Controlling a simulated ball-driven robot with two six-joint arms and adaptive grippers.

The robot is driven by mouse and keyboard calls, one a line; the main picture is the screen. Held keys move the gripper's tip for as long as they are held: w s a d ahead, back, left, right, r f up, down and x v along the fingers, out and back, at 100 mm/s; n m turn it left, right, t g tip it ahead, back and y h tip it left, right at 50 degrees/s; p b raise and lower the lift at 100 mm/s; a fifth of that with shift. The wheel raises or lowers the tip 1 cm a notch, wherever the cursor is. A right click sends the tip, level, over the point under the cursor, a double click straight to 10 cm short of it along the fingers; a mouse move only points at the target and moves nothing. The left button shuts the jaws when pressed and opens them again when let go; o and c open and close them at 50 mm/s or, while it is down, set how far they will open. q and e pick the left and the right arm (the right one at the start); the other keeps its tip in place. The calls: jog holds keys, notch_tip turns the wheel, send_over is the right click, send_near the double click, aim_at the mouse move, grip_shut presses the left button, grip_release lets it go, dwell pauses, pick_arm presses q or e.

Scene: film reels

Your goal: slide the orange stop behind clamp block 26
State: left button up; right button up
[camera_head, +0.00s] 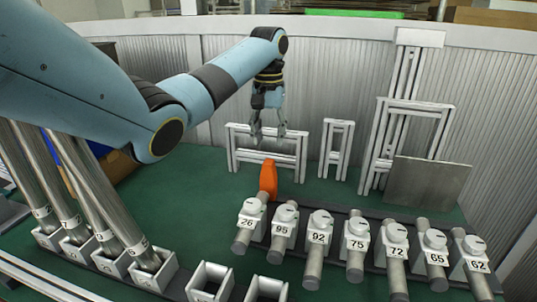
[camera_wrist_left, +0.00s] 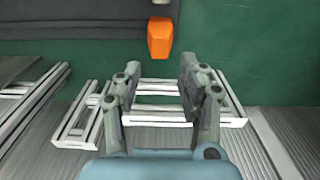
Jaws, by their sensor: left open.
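The orange stop (camera_head: 268,179) stands upright just behind clamp block 26 (camera_head: 250,216), at the left end of the row of clamp blocks. A short metal rod (camera_head: 242,240) sticks out of the front of block 26. My left gripper (camera_head: 268,140) is open and empty, above and behind the stop, in front of a white frame. In the left wrist view the orange stop (camera_wrist_left: 160,38) lies beyond the open fingers (camera_wrist_left: 158,75), apart from them. My right gripper does not show in either view.
Clamp blocks 95 (camera_head: 284,217), 92 (camera_head: 320,226) and several more continue to the right on a dark rail. White frames (camera_head: 232,150) stand along the ribbed wall behind. A grey plate (camera_head: 428,185) leans at the right. Long rods stand in white holders (camera_head: 150,272) at the left.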

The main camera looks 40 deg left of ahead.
pick_arm(q)
jog(key=shift+r, duration=1.7)
